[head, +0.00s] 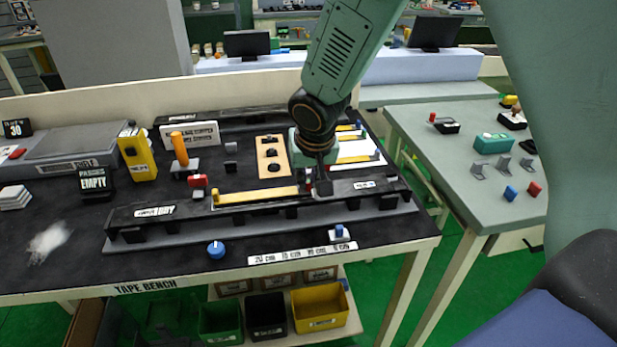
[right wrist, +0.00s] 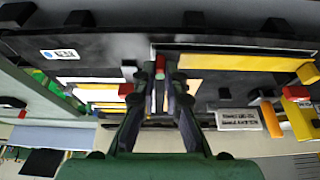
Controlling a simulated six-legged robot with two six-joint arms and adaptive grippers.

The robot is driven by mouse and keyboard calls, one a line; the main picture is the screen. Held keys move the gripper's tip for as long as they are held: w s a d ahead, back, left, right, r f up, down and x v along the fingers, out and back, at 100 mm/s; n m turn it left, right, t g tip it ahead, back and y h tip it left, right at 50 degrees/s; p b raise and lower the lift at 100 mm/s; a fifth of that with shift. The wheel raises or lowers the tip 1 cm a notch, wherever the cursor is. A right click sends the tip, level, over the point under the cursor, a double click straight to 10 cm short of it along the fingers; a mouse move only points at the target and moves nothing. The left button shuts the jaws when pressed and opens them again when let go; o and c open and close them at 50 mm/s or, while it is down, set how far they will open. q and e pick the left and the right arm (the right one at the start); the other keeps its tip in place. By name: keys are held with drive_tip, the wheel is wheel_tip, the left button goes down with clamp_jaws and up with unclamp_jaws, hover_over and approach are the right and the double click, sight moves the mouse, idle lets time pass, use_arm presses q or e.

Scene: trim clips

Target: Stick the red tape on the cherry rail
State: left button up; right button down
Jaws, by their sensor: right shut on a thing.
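My right gripper (head: 322,178) reaches down to the right half of a long black rail (head: 265,214) on the tape bench. In the right wrist view its two fingers (right wrist: 165,78) are close together around a small red piece (right wrist: 160,64), which looks like the end of the red tape. A bit of red also shows beside the gripper in the head view (head: 307,172). A yellow strip (head: 258,195) lies along the rail, left of the gripper. The rail's labels are too small to read, so I cannot tell if it is the cherry rail. My left gripper is not in view.
A red block (head: 198,181) and an orange handle (head: 180,149) stand behind the rail. A blue knob (head: 216,250) and a length scale (head: 303,252) lie in front. A wooden plate (head: 273,157) is behind the gripper. A grey side table (head: 450,155) stands right.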

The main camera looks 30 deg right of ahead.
drive_tip(key=c, duration=1.7)
unclamp_jaws()
drive_tip(key=o, duration=0.4)
drive_tip(key=shift+w, duration=0.1)
drive_tip(key=shift+c, duration=0.2)
drive_tip(key=v, duration=1.2)
drive_tip(key=shift+s, duration=0.2)
